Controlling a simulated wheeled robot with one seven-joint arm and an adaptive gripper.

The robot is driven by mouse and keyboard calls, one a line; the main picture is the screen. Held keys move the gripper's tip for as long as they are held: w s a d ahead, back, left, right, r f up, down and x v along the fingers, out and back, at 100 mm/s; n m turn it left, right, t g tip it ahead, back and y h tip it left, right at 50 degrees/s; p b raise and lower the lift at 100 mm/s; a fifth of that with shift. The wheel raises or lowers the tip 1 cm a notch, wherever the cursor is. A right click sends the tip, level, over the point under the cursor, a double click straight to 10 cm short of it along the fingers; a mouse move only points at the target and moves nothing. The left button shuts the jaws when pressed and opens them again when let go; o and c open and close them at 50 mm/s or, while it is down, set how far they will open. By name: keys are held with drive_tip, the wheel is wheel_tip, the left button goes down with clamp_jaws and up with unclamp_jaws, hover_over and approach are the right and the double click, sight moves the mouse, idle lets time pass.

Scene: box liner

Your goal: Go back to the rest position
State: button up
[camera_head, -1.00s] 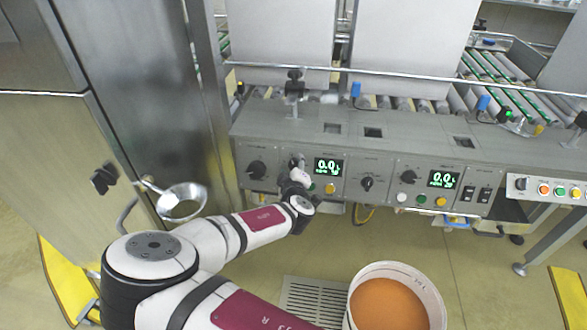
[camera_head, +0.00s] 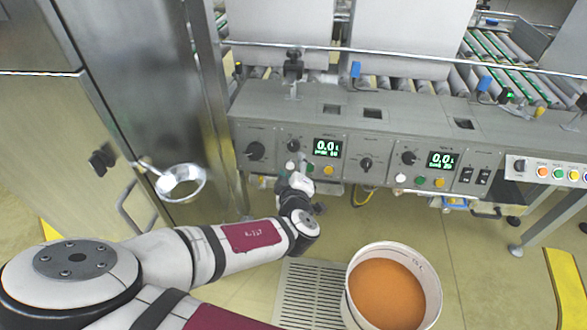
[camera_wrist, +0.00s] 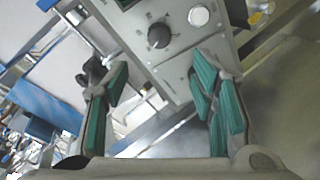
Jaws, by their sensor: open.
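My gripper (camera_head: 301,180) is just in front of the left section of the grey control panel (camera_head: 375,150), at the height of its buttons. In the wrist view my gripper (camera_wrist: 162,85) has its two green-padded fingers spread wide, with nothing between them. A black knob (camera_wrist: 159,36) and a silver round button (camera_wrist: 199,15) on the panel face show beyond the fingers. In the head view, a black knob (camera_head: 293,145) and a white button (camera_head: 291,165) show just above my gripper. The head view does not show clearly whether the fingertips touch the panel.
A white bucket of orange material (camera_head: 387,290) stands on the floor at front right, beside a floor grate (camera_head: 309,290). Roller conveyors (camera_head: 505,70) lie behind the panel.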

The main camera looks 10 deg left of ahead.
idle(0.4)
drive_tip(key=s+d+m+g+h, duration=0.45)
drive_tip(key=d+m+g, duration=0.35)
drive_tip(key=d, duration=0.4)
drive_tip(key=s+d+r+m+g+y, duration=0.2)
drive_tip(key=s+d+r+g, duration=0.15)
drive_tip(key=s+r, duration=0.5)
drive_tip(key=s+d+r+m+g+y, duration=0.2)
drive_tip(key=s+d+r, duration=0.2)
drive_tip(key=s+r, duration=0.5)
drive_tip(key=s+d+r+h, duration=0.1)
drive_tip(key=s+d+r, duration=0.25)
drive_tip(key=s, duration=0.45)
drive_tip(key=s+d+r+h, duration=0.1)
drive_tip(key=s+d+r, duration=0.2)
drive_tip(key=s+r, duration=0.3)
wheel_tip(320, 180, up, 24)
drive_tip(key=s+t+p, duration=0.1)
drive_tip(key=t+p, duration=0.2)
drive_tip(key=p, duration=2)
drive_tip(key=shift+s+f+m, duration=0.15)
drive_tip(key=shift+s+m, duration=0.15)
drive_tip(key=shift+m, duration=0.1)
